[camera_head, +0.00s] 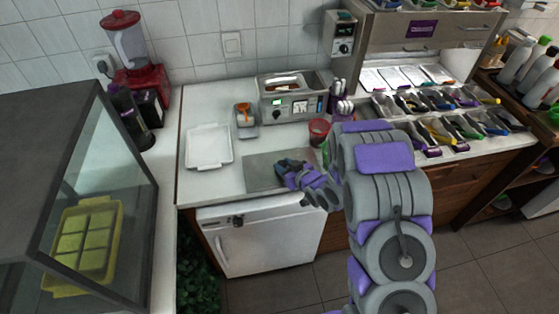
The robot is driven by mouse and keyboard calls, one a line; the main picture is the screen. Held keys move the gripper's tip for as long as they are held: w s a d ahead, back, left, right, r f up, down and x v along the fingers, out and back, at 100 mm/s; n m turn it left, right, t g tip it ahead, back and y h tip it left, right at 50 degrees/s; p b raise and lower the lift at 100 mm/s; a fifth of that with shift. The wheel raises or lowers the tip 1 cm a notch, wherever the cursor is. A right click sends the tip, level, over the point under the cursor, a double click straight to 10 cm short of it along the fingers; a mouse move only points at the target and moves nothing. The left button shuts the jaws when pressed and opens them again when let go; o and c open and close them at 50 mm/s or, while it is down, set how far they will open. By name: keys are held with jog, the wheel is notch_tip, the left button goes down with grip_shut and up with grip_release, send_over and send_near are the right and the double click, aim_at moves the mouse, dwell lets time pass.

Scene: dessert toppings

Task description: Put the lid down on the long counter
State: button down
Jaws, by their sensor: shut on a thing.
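My gripper (285,170) is low over the front of the white counter (225,182), above or at the grey board (258,180). It is shut on the lid, which is too small and too covered by the dark jaws to make out clearly. I cannot tell whether the lid touches the board. The counter runs from the middle left to the right, with a white front panel below it.
A white rectangular tray (208,147) lies left of the board. A steel machine (287,97), an orange-and-grey container (244,114) and a red pot (319,128) stand behind. Topping bins (435,105) fill the right. A glass case (100,160) stands at left.

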aim_at(278, 160)
jog(key=shift+w+d+r, duration=0.1)
jog(key=shift+w+d, duration=0.1)
jog(key=shift+w, duration=0.55)
jog(key=w+a, duration=0.3)
jog(key=shift+a+b, duration=0.15)
jog(key=shift+b, duration=0.2)
jog(key=shift+w+f+b, duration=0.2)
jog(key=shift+f+b, duration=0.15)
jog(key=shift+f, duration=0.6)
jog(key=shift+d+r, duration=0.15)
jog(key=shift+d, duration=0.7)
jog(key=c, duration=1.1)
grip_release()
jog(key=shift+d, duration=0.15)
jog(key=shift+c, duration=0.2)
jog(key=o, duration=0.3)
jog(key=shift+a, duration=0.25)
jog(key=shift+o, duration=0.7)
jog(key=shift+a, duration=0.65)
jog(key=shift+d, duration=0.75)
jog(key=shift+s+d+r, duration=0.15)
jog(key=shift+s+d, duration=0.05)
jog(key=shift+s, duration=0.05)
jog(key=p+v, duration=0.2)
jog(key=v, duration=0.9)
jog(key=shift+s+a+r, duration=0.1)
jog(key=shift+s+a, duration=0.05)
jog(key=shift+a, duration=0.05)
